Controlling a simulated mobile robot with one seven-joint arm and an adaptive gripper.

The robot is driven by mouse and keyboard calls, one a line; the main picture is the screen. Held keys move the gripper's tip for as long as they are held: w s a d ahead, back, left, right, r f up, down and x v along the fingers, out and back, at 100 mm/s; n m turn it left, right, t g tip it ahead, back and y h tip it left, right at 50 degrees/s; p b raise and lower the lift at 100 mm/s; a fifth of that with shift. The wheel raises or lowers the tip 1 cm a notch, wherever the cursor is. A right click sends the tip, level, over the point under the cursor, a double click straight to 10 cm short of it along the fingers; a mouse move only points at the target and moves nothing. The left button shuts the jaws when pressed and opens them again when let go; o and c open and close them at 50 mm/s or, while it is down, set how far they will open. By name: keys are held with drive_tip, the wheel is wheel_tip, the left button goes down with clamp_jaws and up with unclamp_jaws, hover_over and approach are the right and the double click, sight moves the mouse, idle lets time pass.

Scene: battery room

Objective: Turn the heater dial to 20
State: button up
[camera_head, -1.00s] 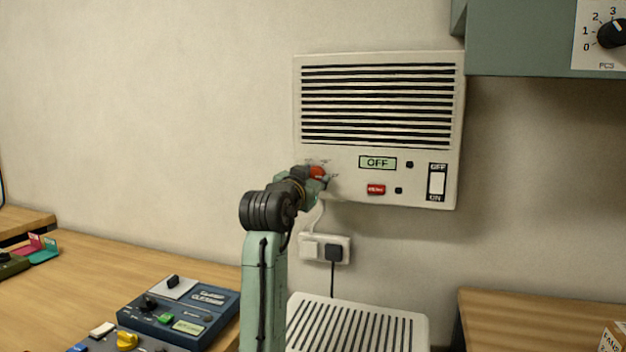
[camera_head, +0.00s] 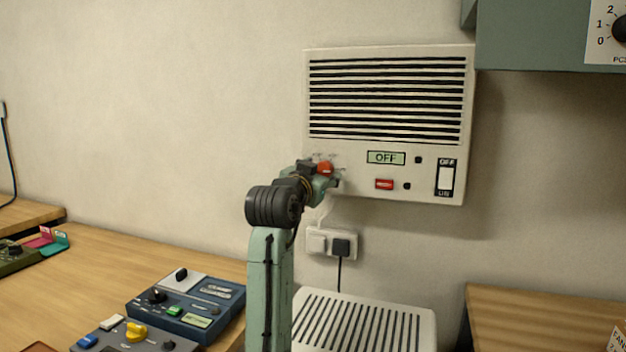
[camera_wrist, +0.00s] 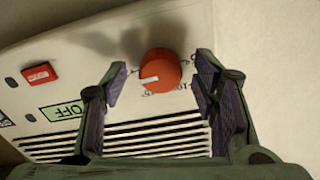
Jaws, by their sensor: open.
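The heater (camera_head: 390,53) is a cream wall unit with dark slats, and its display (camera_head: 386,158) reads OFF. Its dial (camera_head: 325,168) is a red-orange knob with a pale pointer mark, at the lower left of the panel. The dial also shows in the wrist view (camera_wrist: 160,70), with scale numbers around it that are mostly too small or hidden to read. My gripper (camera_wrist: 159,85) is open, with one finger on each side of the dial and visible gaps between. It is empty. In the head view my gripper (camera_head: 328,180) partly covers the scale.
A red button (camera_head: 384,184) and an OFF/ON rocker switch (camera_head: 446,178) sit right of the dial. A socket with a black plug (camera_head: 341,247) is below the heater. A slatted white unit (camera_head: 365,318) stands lower down. Control boxes (camera_head: 185,305) lie on the left table.

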drive_tip(key=v, duration=1.1)
